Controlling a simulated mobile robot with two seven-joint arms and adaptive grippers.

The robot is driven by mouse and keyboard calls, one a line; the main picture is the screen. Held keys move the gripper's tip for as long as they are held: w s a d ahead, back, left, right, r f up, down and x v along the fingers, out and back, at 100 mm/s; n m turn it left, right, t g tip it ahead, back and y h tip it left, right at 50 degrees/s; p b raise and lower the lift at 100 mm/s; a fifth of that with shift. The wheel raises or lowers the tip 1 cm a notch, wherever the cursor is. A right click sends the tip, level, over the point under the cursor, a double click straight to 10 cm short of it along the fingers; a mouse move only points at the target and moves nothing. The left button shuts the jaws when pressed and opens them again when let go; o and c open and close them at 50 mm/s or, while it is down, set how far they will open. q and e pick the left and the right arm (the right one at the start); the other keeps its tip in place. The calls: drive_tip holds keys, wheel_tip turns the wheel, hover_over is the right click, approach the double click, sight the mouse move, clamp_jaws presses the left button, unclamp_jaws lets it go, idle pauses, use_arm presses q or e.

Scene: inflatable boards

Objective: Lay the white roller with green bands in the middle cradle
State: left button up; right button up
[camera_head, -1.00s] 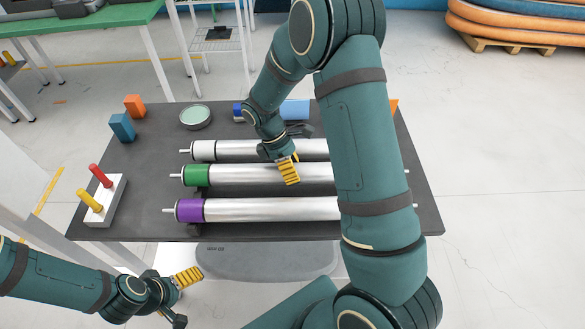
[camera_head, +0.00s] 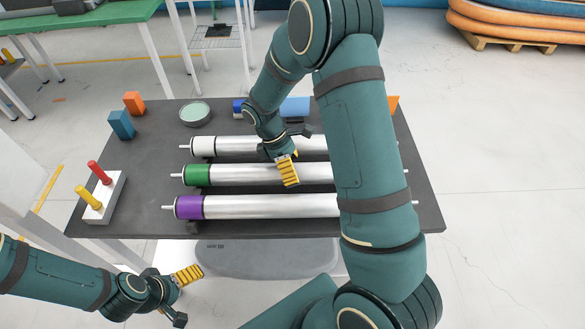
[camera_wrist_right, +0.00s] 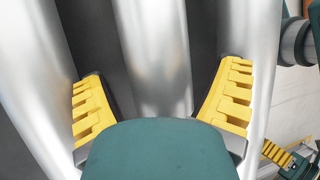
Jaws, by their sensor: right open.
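The white roller with green bands (camera_head: 235,175) lies across the dark table as the middle of three parallel rollers. Its right part is hidden behind my right arm. Whether it rests fully in the middle cradle cannot be told; the cradle is hidden under it. My right gripper (camera_head: 286,166) is over its middle part. In the right wrist view, the open yellow fingers (camera_wrist_right: 160,100) stand apart on both sides of the middle roller (camera_wrist_right: 152,45). My left gripper (camera_head: 185,297) is open and empty in front of the table, low at the left.
A white-banded roller (camera_head: 230,146) lies behind and a purple-banded roller (camera_head: 250,206) in front, both close. A white block with red and yellow pegs (camera_head: 108,205), orange (camera_head: 133,103) and blue (camera_head: 122,124) blocks and a round dish (camera_head: 195,114) stand on the dark table (camera_head: 150,165).

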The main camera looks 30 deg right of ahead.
drive_tip(key=v, duration=1.2)
drive_tip(key=shift+a, duration=0.1)
